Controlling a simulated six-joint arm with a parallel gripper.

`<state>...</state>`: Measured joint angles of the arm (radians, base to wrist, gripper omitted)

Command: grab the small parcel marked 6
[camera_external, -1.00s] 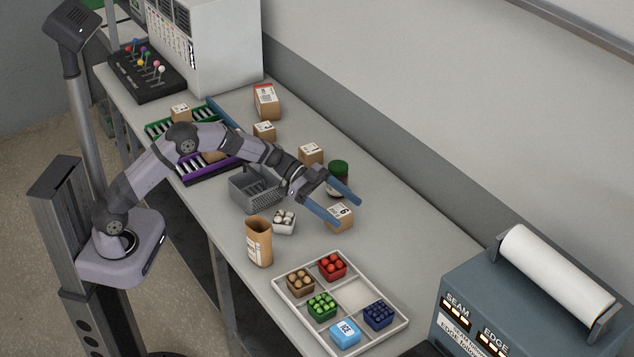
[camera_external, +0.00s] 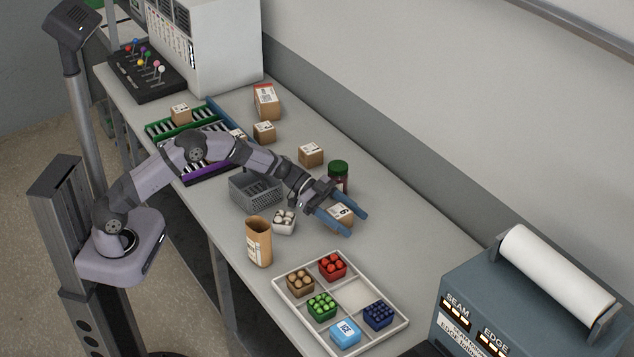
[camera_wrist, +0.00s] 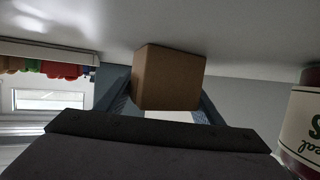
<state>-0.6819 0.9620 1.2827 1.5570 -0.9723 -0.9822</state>
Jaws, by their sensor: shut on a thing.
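The small parcel marked 6 (camera_external: 341,212) is a brown cardboard box with a white label on top. It sits on the table right of the middle in the external view. My gripper (camera_external: 346,222) is down around it with its blue fingers shut on its two sides. In the wrist view the parcel (camera_wrist: 168,78) shows as a plain brown face between the two fingers of my gripper (camera_wrist: 165,100). Its label is hidden there. I cannot tell whether it is clear of the table.
A jar with a green lid (camera_external: 338,175) stands close behind my gripper. A grey basket (camera_external: 256,193), a white punnet (camera_external: 284,222) and a paper bag (camera_external: 258,243) stand to the left. A divided tray (camera_external: 291,310) is in front. Other parcels (camera_external: 311,154) stand farther back. The table right of my gripper is clear.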

